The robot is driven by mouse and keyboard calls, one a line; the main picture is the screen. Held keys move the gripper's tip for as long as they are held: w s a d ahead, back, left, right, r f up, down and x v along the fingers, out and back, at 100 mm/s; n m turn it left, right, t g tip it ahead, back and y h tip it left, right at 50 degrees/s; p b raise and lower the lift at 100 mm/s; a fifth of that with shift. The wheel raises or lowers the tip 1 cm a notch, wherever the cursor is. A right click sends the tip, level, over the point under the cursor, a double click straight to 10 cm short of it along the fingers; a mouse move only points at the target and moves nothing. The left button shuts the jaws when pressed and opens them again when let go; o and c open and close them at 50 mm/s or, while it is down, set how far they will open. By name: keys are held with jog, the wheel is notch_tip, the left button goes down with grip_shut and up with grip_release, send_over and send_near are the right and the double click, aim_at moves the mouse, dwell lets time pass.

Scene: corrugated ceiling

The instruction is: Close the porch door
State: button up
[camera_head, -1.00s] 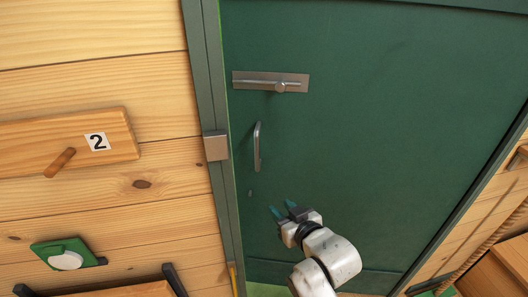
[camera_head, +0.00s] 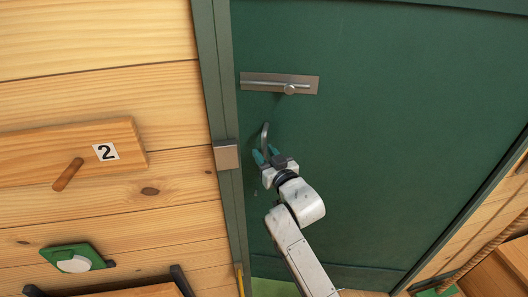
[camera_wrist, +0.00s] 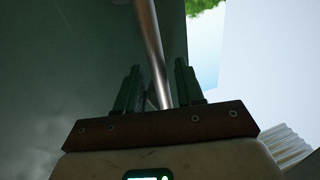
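The green porch door (camera_head: 400,130) fills the middle of the head view, very near its green frame (camera_head: 212,90); whether it is fully shut I cannot tell. A curved metal handle (camera_head: 265,135) stands on its left part. My gripper (camera_head: 266,155) is at the lower part of this handle. In the wrist view the handle bar (camera_wrist: 153,50) runs between the two green fingers of my gripper (camera_wrist: 157,88). The fingers stand apart, with space beside the bar. My gripper hides the handle's lower end in the head view.
A sliding metal bolt (camera_head: 280,84) sits on the door above the handle. A metal keeper block (camera_head: 226,155) is on the frame. Left are a wooden board (camera_head: 70,155) with a peg and a green-and-white item (camera_head: 77,258). A rope (camera_head: 480,255) hangs at the right.

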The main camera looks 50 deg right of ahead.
jog(key=shift+w+d, duration=0.15)
jog(key=shift+w, duration=0.35)
grip_shut()
jog(key=shift+s, duration=0.1)
